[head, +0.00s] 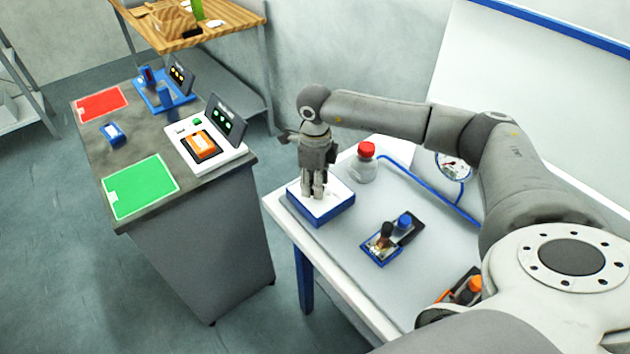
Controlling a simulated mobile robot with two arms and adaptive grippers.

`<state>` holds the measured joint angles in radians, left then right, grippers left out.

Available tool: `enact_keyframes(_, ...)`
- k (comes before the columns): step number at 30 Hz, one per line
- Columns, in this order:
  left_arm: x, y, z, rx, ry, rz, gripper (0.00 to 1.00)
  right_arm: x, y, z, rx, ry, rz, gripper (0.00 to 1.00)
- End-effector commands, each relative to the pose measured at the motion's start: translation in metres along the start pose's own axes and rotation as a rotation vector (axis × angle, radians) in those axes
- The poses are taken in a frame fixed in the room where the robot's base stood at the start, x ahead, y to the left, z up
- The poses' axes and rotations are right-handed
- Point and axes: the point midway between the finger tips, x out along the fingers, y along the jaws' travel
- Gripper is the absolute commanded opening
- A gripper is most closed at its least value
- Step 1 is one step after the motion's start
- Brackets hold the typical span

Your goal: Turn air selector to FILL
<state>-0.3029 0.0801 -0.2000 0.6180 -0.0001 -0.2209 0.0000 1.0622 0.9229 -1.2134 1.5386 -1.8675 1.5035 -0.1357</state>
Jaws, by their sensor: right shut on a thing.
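A blue box with a white top (338,208) sits near the left edge of the light worktable; it appears to be the air selector, but no FILL label can be read from here. My right gripper (313,193) points straight down at the white top, with its fingers shut on a small part there. The fingers hide that part, likely the selector's knob, so its angle cannot be seen. My left gripper is not in view.
A jar with a red cap (365,162), a blue hose (430,190) and a round gauge (453,166) lie behind to the right. A small blue fixture (381,250) stands in front. A grey cabinet (140,142) with red and green mats stands left, across a gap.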

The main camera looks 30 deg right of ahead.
Motion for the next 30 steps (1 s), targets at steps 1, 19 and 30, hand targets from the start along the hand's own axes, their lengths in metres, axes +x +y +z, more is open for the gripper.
enact_keyframes(1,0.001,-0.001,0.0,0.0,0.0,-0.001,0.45,0.0,0.0,0.0,-0.002,-0.001,0.0,0.13)
enact_keyframes(19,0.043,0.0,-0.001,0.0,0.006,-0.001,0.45,0.004,0.0,0.0,-0.334,-0.003,-0.003,0.13)
enact_keyframes(30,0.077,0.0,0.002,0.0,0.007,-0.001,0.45,0.003,0.001,0.0,-0.686,-0.003,-0.004,0.13)
